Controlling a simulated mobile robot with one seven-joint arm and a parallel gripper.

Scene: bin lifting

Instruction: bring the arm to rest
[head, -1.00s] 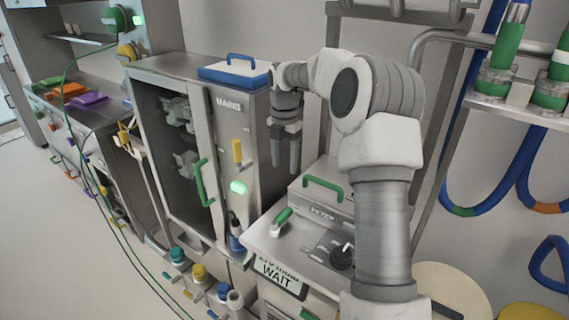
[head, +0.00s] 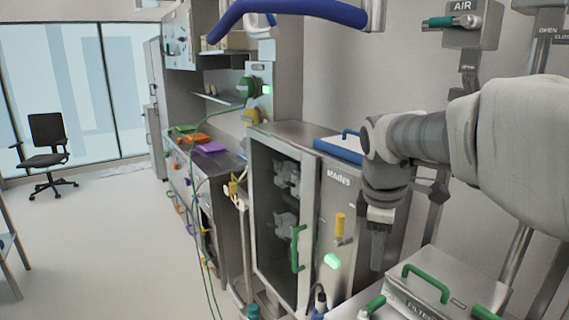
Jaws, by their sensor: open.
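My gripper (head: 378,250) hangs pointing down at the right of the head view, in front of the right side of the steel MAINS cabinet (head: 340,232). Its fingers are open, and I see nothing between them. They are seen nearly edge-on, so the gap is hard to make out. The fingertips are above and left of the FILTER box (head: 440,296) with its green handle (head: 425,283). My arm reaches in from the right edge, bent at the wrist.
The MAINS cabinet has a glass door with a green handle (head: 296,249) and a blue-rimmed white lid (head: 341,149) on top. A bench with coloured trays (head: 209,147) stands behind it. A blue pipe (head: 290,8) crosses above. The floor at left is open, with a black chair (head: 46,150).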

